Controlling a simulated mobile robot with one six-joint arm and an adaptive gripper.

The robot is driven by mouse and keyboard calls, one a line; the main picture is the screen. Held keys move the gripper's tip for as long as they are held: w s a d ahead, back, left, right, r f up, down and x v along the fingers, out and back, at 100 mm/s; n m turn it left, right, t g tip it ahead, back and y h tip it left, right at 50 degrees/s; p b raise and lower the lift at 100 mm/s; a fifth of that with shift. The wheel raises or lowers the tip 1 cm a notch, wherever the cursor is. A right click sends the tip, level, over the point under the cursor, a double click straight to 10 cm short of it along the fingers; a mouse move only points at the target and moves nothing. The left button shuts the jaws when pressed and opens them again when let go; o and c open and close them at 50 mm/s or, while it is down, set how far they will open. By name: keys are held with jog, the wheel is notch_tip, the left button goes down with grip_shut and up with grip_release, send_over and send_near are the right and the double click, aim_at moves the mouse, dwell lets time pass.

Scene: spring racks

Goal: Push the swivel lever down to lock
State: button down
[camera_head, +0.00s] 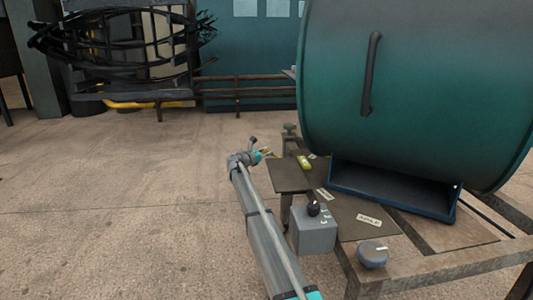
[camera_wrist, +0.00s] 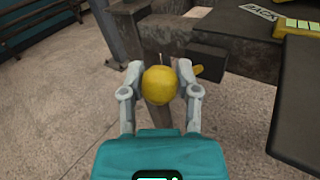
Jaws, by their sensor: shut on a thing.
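The swivel lever shows its round yellow knob (camera_wrist: 160,85) in the middle of the wrist view. My gripper (camera_wrist: 161,82) is shut on this knob, with one grey finger on each side. In the head view my gripper (camera_head: 264,153) is at the table's far left corner, and the lever there is too small to make out well.
A worn metal table (camera_head: 292,176) carries a large green drum (camera_head: 420,90) with a dark handle. A grey box with a black knob (camera_head: 315,230), a grey dial (camera_head: 373,255) and a yellow block (camera_head: 304,162) are near my arm. The floor to the left is clear.

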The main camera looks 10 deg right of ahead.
jog(key=shift+a+f, duration=0.15)
jog(key=shift+f, duration=0.1)
jog(key=f+b, duration=0.2)
jog(key=a+f+b, duration=0.1)
jog(key=f+b, duration=0.2)
jog(key=shift+a+f+b, duration=0.2)
jog(key=shift+f+b, duration=0.05)
jog(key=shift+b, duration=0.1)
jog(key=c, duration=1.2)
grip_release()
jog(key=shift+w+r+p, duration=0.1)
jog(key=shift+r+p, duration=0.2)
jog(key=shift+p, duration=0.05)
jog(key=shift+o, duration=1.1)
jog(key=shift+r, duration=0.1)
jog(key=o, duration=0.6)
jog(key=shift+d, duration=0.1)
jog(key=shift+o, duration=0.2)
jog(key=v, duration=1.2)
